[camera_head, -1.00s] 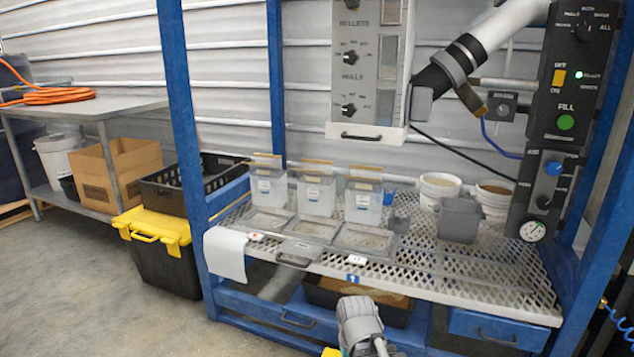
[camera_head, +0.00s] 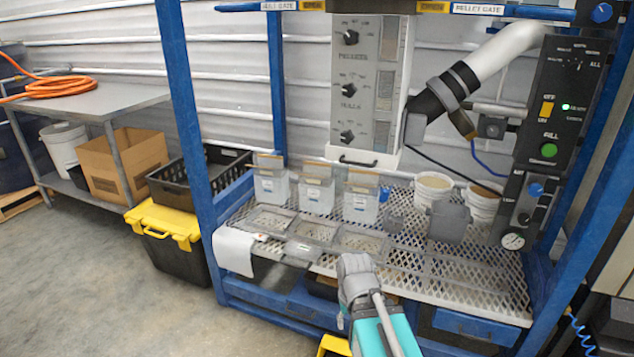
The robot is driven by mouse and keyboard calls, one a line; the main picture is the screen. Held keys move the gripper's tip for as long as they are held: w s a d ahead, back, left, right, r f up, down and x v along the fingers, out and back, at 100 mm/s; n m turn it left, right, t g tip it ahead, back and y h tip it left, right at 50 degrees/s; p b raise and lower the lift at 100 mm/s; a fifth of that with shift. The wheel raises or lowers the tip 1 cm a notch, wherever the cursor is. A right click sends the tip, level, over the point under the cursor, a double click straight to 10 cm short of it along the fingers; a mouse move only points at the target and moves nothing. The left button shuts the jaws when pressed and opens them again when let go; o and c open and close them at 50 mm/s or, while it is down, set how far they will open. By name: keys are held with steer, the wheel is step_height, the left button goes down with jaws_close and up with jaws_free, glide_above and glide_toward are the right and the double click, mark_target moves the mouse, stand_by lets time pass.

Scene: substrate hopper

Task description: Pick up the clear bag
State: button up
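Three clear bags stand upright in a row on the white mesh shelf (camera_head: 470,285): a left one (camera_head: 270,187), a middle one (camera_head: 317,195) and a right one (camera_head: 361,204). Each has a small label and a tan strip along its top. Which one the task means cannot be told. My arm rises from the bottom edge, and its grey end with my gripper (camera_head: 356,268) is over the shelf's front edge, in front of and below the right bag in the picture. The fingers cannot be made out. No bag is seen in my gripper.
Shallow clear trays (camera_head: 315,230) lie in front of the bags. A grey bin (camera_head: 449,223) and white buckets (camera_head: 435,188) stand to their right. The grey dispenser (camera_head: 365,90) hangs above. Blue posts (camera_head: 187,150) bound the sides; a yellow-lidded tote (camera_head: 165,222) sits left.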

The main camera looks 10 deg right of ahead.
step_height(320, 180, up, 28)
steer(key=p, duration=2.6)
steer(key=shift+s+f, duration=0.1)
steer(key=shift+s, duration=0.05)
